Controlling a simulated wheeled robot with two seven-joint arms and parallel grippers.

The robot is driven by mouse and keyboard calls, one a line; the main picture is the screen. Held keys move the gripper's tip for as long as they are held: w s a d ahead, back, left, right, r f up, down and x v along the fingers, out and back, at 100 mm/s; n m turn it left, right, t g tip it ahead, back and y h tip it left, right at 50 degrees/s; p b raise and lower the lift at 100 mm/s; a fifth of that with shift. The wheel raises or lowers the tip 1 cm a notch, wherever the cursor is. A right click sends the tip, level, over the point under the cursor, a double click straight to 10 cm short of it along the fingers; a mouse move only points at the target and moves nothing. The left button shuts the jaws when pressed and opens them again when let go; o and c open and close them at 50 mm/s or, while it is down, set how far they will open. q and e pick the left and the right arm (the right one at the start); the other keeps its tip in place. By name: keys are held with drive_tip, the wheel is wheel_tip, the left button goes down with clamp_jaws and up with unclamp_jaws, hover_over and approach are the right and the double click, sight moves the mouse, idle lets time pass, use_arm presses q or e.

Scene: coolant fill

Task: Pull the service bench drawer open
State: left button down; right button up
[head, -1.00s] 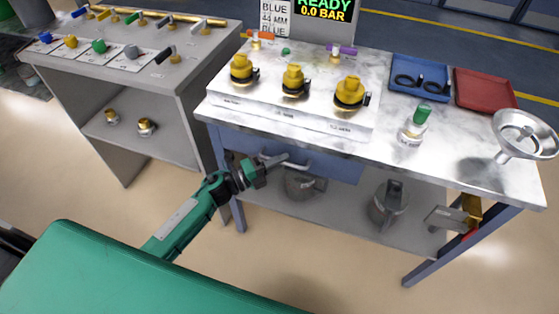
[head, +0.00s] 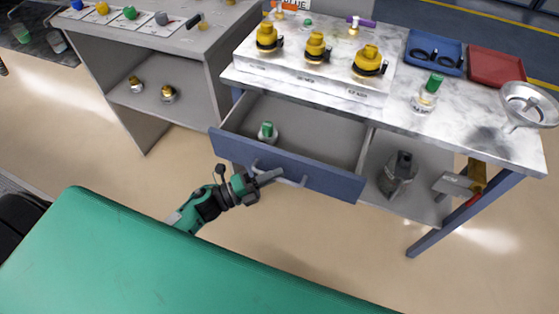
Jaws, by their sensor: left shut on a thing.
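The service bench (head: 480,125) has a marble-like top and blue legs. Its drawer (head: 330,181) has a blue front and stands pulled out, with its grey inside showing. A small clear bottle with a green cap (head: 267,133) stands in the drawer's left part. My left gripper (head: 266,178) is at the grey bar handle (head: 284,178) on the drawer front, shut on it. My right gripper is not in view.
Yellow-capped fittings (head: 316,47) stand on a white block on the bench. Blue (head: 435,38) and red (head: 497,66) trays, a green-capped bottle (head: 425,97) and a funnel (head: 530,103) are to the right. A grey shelf unit (head: 150,60) stands left. Floor in front is clear.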

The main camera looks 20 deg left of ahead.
use_arm(q)
drive_tip(key=shift+s, duration=1.15)
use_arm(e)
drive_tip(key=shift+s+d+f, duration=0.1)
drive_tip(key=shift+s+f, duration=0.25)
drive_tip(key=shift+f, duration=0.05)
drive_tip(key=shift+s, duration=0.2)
use_arm(q)
drive_tip(key=c, duration=1.8)
unclamp_jaws()
drive_tip(key=shift+a, duration=0.1)
drive_tip(key=shift+o, duration=0.2)
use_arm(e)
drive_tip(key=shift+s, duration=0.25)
